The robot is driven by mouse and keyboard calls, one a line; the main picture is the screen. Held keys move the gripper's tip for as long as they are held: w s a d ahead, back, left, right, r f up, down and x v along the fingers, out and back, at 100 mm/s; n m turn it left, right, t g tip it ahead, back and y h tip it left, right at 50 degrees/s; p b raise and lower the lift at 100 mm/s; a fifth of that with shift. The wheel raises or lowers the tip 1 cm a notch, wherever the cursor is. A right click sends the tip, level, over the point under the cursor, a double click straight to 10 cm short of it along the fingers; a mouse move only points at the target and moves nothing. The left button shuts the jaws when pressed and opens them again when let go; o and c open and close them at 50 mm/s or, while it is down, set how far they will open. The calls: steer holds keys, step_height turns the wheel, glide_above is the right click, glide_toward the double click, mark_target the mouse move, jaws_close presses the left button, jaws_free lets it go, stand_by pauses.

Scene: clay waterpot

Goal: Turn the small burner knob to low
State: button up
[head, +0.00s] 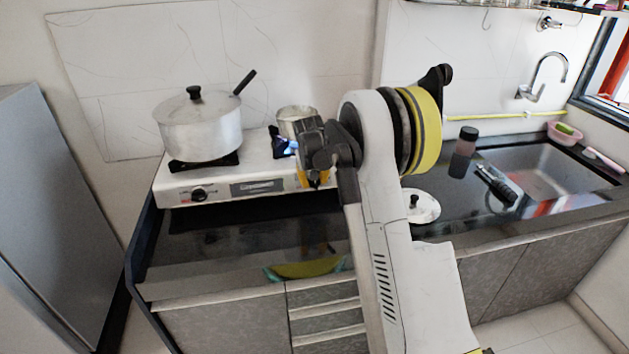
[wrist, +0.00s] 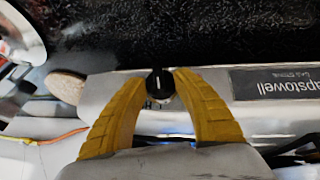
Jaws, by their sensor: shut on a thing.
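The small burner knob (wrist: 160,84) is black and round with a pale line that stands about upright in the wrist view. It sits on the white stove's front panel. My gripper (wrist: 161,77) has its two yellow fingers on either side of the knob and is shut on it.
A large lidded pot (head: 200,132) stands on the left burner, above another black knob (head: 199,193). A loose lid (head: 422,206) lies on the dark counter right of my arm. A dark bottle (head: 463,155) stands near the sink (head: 548,168).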

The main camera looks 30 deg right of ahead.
steer(key=n+h, duration=0.1)
steer(key=h, duration=0.2)
steer(key=n+h+b, duration=0.1)
steer(key=h, duration=0.1)
steer(key=shift+w+a+f+n+g, duration=0.1)
steer(key=shift+a+f+n+g, duration=0.15)
steer(key=shift+a+n+g, duration=0.1)
steer(key=n+h+b, duration=0.1)
steer(key=h+b, duration=0.1)
steer(key=h, duration=0.1)
steer(key=shift+f+n+h, duration=0.1)
steer(key=shift+n+h, duration=0.2)
steer(key=shift+n, duration=0.05)
steer(key=shift+n+h+b, duration=0.5)
steer(key=shift+h+b, duration=0.05)
steer(key=shift+h, duration=0.25)
steer(key=o, duration=1.2)
